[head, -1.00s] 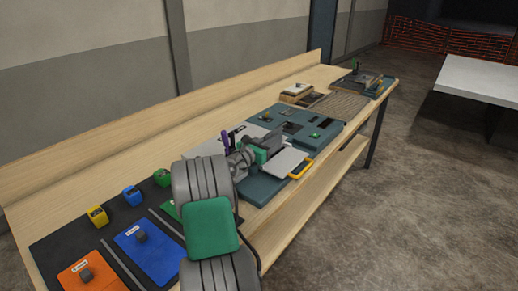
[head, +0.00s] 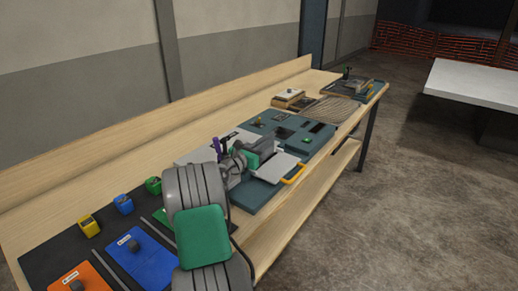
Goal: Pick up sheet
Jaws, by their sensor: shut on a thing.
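A pale grey sheet-like panel (head: 276,166) with a yellow handle (head: 294,174) is at the front edge of the teal console board (head: 262,190). My gripper (head: 262,149) is beside the panel's left end, over the board. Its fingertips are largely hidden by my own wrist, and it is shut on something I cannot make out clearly. I cannot tell if the panel is in the jaws or which thing is the task's sheet. Another light grey flat piece (head: 196,155) lies behind my wrist, with a purple upright item (head: 216,145) near it.
A black mat (head: 62,240) at the near left holds orange (head: 82,279) and blue (head: 140,258) plates with knobs. Yellow (head: 88,226), blue (head: 123,204) and green (head: 153,185) blocks stand behind. A ribbed mat (head: 332,109) lies farther along the wooden bench. A white table (head: 470,88) stands right.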

